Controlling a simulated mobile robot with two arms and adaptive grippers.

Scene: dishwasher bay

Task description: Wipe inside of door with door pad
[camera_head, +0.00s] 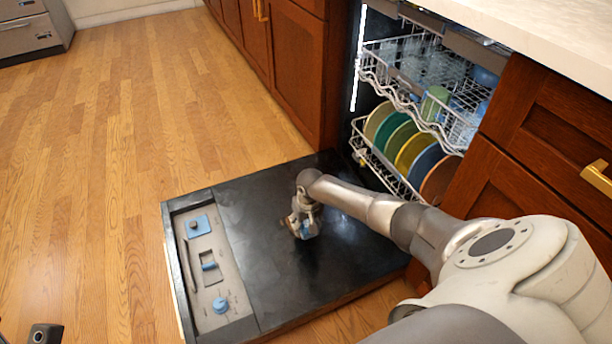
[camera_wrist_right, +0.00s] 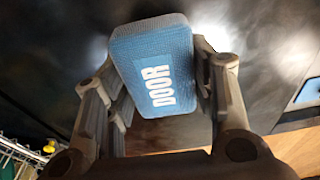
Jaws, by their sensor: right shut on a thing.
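The dishwasher door (camera_head: 270,250) is folded down flat, its dark inner face up with pale glossy patches. My right gripper (camera_head: 304,229) is over the middle of this face, pointing down. A small dark part, perhaps my left gripper (camera_head: 45,333), shows at the bottom left corner.
The open dishwasher has an upper rack (camera_head: 410,95) with cups and a lower rack (camera_head: 375,160) with coloured plates. Wooden cabinets flank it. The floor (camera_head: 120,120) at left is clear.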

